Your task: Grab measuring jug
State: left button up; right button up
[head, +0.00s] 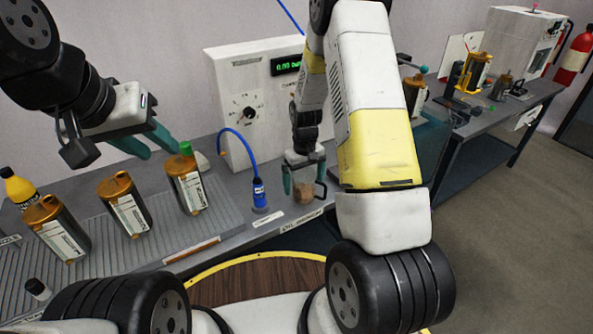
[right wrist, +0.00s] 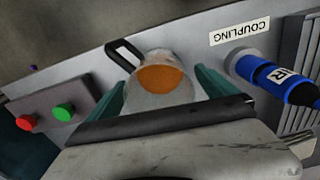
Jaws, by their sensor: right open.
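The measuring jug (right wrist: 160,83) is a clear vessel with amber liquid and a black handle. It stands on the bench, and in the head view the jug (head: 303,192) shows at the bench's front edge. My right gripper (head: 304,178) is open, with its green fingers on either side of the jug. In the right wrist view my right gripper (right wrist: 160,90) also has one finger on each side; whether they touch it I cannot tell. My left gripper (head: 158,146) is above the bench near the bottles, its green fingers apart and nothing between them.
A blue coupling (head: 259,194) on a blue hose stands left of the jug. Several amber containers (head: 126,205) and a yellow bottle (head: 20,187) stand on the ribbed mat at left. A white pump box (head: 250,105) is behind. Red and green buttons (right wrist: 63,112) are beside the jug.

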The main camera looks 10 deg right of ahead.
jog(key=shift+f, duration=1.5)
jog(key=c, duration=1.5)
jog(key=shift+r, duration=0.1)
